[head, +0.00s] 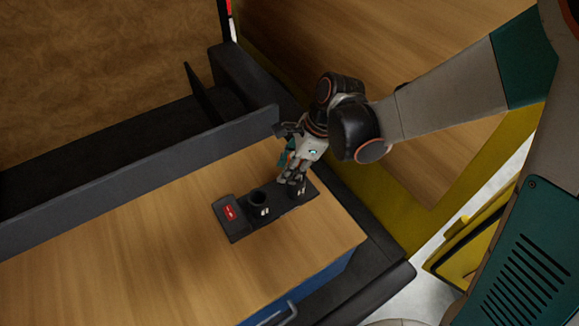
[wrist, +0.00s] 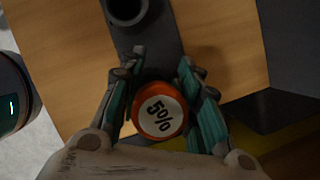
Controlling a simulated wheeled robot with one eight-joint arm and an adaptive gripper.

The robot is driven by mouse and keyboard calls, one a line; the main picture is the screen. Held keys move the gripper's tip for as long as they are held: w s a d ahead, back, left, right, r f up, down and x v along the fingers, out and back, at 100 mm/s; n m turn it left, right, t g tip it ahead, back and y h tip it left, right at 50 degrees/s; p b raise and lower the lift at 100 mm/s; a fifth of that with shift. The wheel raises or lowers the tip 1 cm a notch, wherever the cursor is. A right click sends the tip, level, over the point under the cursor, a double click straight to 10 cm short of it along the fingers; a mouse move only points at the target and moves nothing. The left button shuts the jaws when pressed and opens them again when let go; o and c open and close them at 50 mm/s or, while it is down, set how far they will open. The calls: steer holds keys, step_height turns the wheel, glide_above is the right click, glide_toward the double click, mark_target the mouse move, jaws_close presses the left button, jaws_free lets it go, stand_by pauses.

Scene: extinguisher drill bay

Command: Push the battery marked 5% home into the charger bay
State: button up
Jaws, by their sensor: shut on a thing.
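The battery marked 5% (wrist: 160,111) shows its orange-rimmed round end with a white label in the wrist view. My gripper (wrist: 162,95) has its fingers closed on both sides of it. In the head view my gripper (head: 293,182) is low over the right end of the dark charger (head: 240,233). The charger has an empty round bay (head: 258,196) in its middle, and a bay also shows at the top of the wrist view (wrist: 126,10). The battery's lower end is hidden, so I cannot tell how deep it sits in the right-hand bay.
The charger lies on a wooden worktop (head: 120,255) with a red display (head: 230,212) at its left end. A dark raised ledge (head: 150,172) runs behind it. A yellow-edged wooden panel (head: 420,190) stands to the right. The worktop's left part is clear.

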steer(key=o, duration=1.2)
steer(key=shift+o, duration=0.2)
steer(key=shift+r, duration=0.1)
steer(key=v, duration=1.1)
steer(key=shift+d+r, duration=0.15)
steer(key=shift+r, duration=0.25)
